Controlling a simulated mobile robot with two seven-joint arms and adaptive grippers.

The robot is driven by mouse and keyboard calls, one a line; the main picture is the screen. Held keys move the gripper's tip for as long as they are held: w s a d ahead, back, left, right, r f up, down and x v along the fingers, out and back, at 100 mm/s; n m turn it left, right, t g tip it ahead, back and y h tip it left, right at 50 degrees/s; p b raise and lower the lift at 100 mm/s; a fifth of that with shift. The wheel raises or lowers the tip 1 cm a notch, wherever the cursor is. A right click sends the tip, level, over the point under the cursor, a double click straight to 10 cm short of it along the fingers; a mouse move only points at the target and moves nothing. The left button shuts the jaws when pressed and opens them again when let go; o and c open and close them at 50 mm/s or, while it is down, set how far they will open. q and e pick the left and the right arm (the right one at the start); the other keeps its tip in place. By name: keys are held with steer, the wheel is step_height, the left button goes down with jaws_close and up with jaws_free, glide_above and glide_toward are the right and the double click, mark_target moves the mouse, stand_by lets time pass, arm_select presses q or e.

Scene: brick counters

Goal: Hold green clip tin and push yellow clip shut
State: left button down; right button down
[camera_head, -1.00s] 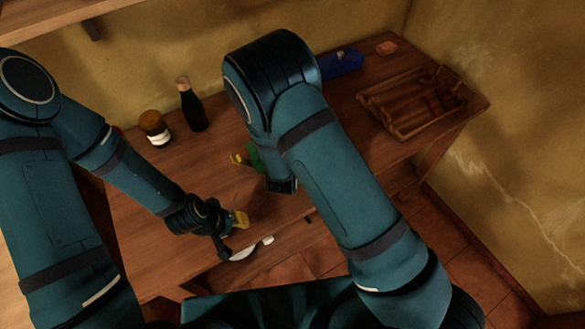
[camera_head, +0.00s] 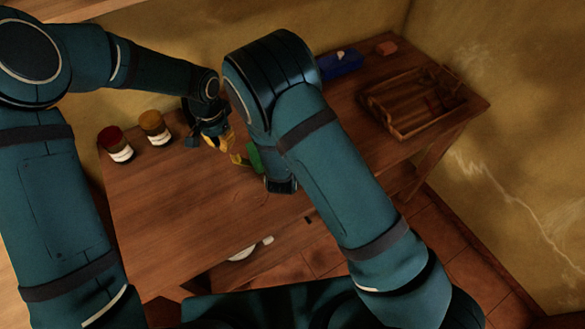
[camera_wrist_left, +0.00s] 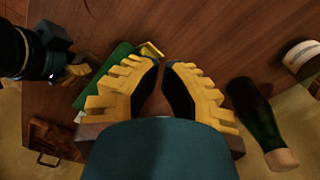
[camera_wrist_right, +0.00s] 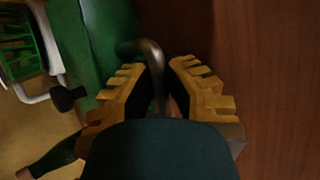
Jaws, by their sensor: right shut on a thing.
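The green clip tin (camera_head: 254,157) is on the wooden table, partly hidden behind my right arm in the head view. It also shows in the left wrist view (camera_wrist_left: 108,72) and fills the upper left of the right wrist view (camera_wrist_right: 97,38). A yellow clip (camera_wrist_left: 150,50) sticks out from the tin's end. My left gripper (camera_wrist_left: 163,66) is slightly open and empty, above the table close to the tin and clip.
A red-lidded jar (camera_head: 115,143) and a brown jar (camera_head: 155,127) stand at the back left. A corked dark bottle (camera_wrist_left: 255,112) is near my left gripper. A blue box (camera_head: 340,64) and a wooden tray (camera_head: 412,103) are on the right. The front left of the table is clear.

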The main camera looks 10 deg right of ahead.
arm_select(q)
steer(key=shift+w+a+f, duration=0.1)
steer(key=shift+f, duration=1.8)
steer(key=shift+w+a+f, duration=0.1)
steer(key=shift+f, duration=1.8)
steer(key=shift+d, duration=0.15)
steer(key=shift+w+d, duration=0.45)
steer(key=shift+d, duration=0.85)
steer(key=shift+w+d, duration=0.4)
steer(key=shift+d, duration=0.95)
steer(key=shift+w+d, duration=0.45)
steer(key=shift+d, duration=0.85)
step_height(320, 180, up, 8)
steer(key=a, duration=0.1)
steer(key=shift+s, duration=0.2)
